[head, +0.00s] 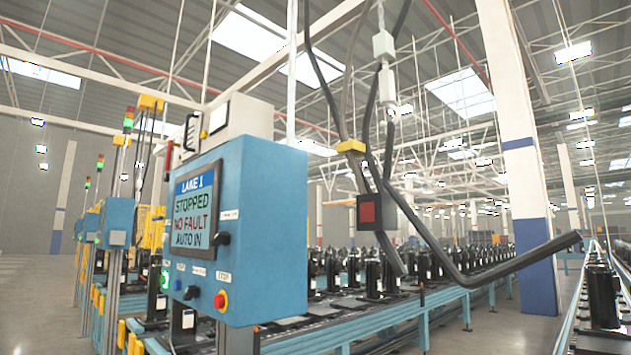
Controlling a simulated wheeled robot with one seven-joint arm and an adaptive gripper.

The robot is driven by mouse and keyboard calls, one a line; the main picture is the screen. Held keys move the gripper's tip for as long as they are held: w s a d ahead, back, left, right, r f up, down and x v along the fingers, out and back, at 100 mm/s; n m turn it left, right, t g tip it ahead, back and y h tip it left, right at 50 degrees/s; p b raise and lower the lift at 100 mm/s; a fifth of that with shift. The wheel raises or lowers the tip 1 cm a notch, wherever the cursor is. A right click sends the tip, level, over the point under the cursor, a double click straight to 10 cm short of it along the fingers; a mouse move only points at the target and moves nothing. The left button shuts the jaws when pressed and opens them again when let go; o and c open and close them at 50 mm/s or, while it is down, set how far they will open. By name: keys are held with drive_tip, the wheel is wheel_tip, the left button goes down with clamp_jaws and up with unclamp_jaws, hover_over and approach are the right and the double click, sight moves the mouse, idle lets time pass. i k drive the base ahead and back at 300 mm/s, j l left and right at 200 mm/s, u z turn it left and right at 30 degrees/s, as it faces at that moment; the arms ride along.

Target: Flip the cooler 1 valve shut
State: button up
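I cannot make out a cooler 1 valve in the head view. The nearest piece of equipment is a blue control box (265,235) with a screen (193,212) reading "LANE 1 STOPPED NO FAULT AUTO IN". My gripper is not in view.
A hanging handling device with dark bent tubes (480,275) and a red-faced block (368,212) hangs right of the box. Conveyors (385,313) carry several black compressors (374,275). A blue-and-white pillar (520,160) stands behind. Open floor (35,300) lies left.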

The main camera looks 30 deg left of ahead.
sight(171, 144)
drive_tip(key=i+j+u, duration=0.1)
drive_tip(key=j+u, duration=0.3)
drive_tip(key=i+j+u, duration=0.15)
drive_tip(key=j+u, duration=0.25)
drive_tip(key=i+j+u, duration=0.15)
drive_tip(key=u, duration=0.25)
drive_tip(key=i+j+u, duration=0.2)
drive_tip(key=i+j, duration=0.65)
